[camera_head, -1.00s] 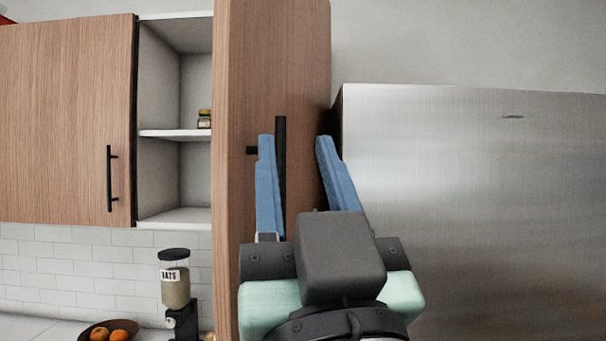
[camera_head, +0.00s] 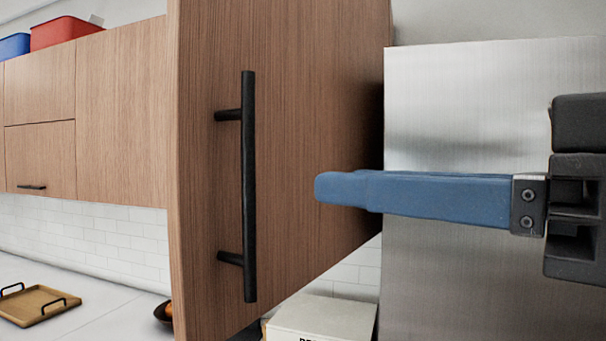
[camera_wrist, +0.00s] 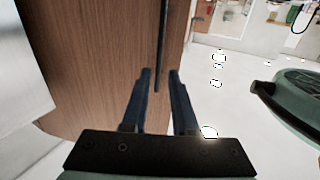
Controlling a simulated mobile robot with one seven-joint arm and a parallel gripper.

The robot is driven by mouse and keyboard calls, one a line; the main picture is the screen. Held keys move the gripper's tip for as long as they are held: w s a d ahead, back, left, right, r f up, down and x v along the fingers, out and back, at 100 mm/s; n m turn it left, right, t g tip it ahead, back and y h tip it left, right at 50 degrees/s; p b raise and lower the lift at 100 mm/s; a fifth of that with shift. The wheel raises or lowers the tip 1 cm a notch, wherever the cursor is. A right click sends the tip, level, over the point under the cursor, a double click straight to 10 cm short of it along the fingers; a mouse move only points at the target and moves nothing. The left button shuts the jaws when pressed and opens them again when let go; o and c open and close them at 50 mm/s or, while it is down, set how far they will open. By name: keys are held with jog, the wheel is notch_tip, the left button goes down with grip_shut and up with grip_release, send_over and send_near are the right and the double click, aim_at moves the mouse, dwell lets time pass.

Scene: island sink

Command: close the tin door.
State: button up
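The wooden cabinet door (camera_head: 310,110) stands open and fills the middle of the head view, with its long black vertical handle (camera_head: 249,185) facing me. In the wrist view the door (camera_wrist: 100,60) fills the left and the handle (camera_wrist: 162,45) runs beyond the fingertips. My gripper (camera_head: 322,188) reaches in from the right, its blue finger pointing left across the door's face, right of the handle. The tin and the shelves are hidden behind the door.
A steel fridge (camera_head: 480,110) stands right of the door. Closed cabinets (camera_head: 110,110) hang at left over a counter with a wooden tray (camera_head: 38,305). A pale box (camera_head: 320,318) sits below the door. The wrist view shows open floor (camera_wrist: 225,110) at right.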

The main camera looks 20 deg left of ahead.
aim_at(253, 177)
jog(key=p+x, duration=0.4)
jog(key=x, duration=0.7)
jog(key=shift+r, duration=0.1)
jog(key=shift+w+a, duration=0.3)
jog(key=shift+a, duration=0.2)
grip_shut()
dwell(0.6)
